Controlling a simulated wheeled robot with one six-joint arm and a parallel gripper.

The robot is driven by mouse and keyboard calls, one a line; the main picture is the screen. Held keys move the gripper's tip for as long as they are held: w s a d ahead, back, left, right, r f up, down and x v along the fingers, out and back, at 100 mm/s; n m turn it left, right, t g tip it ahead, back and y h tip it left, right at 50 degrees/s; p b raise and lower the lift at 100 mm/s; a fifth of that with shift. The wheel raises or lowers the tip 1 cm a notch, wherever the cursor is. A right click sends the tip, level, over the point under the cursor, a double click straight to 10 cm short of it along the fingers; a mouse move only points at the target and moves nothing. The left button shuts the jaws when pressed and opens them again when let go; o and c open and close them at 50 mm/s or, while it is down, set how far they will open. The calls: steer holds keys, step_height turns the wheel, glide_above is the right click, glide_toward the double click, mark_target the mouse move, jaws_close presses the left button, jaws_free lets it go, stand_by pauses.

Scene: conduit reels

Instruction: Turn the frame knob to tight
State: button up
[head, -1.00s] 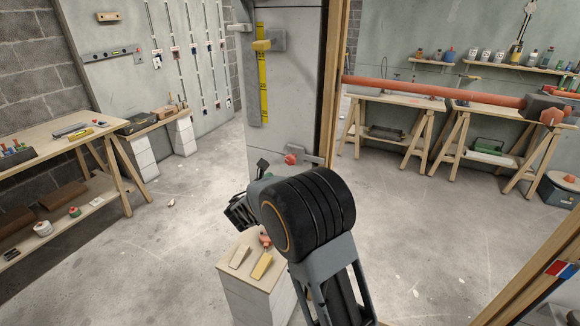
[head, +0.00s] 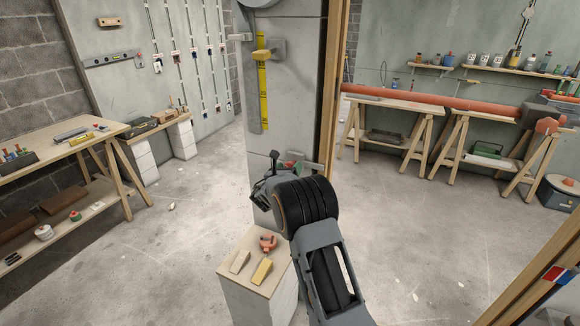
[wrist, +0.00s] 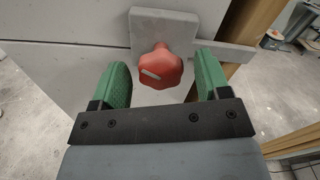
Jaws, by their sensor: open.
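The frame knob is a red lobed knob (wrist: 159,68) with a pale mark on its face, mounted on a grey plate (wrist: 150,22) in the wrist view. In the head view the knob (head: 291,164) is mostly hidden behind my arm. My gripper (wrist: 162,82) is open, with one green finger to the left of the knob and one to the right. Gaps show between the knob and both fingers, and I cannot tell how deep the knob lies between them. My gripper (head: 270,170) is at the lower part of the grey column in the head view.
A grey bar runs right from the plate to the wooden post (head: 333,90). A low block (head: 240,287) below my arm holds two wedges and an orange clamp-like item.

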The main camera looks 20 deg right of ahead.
steer(key=shift+w+d, duration=0.3)
steer(key=shift+d, duration=0.05)
steer(key=shift+c, duration=0.4)
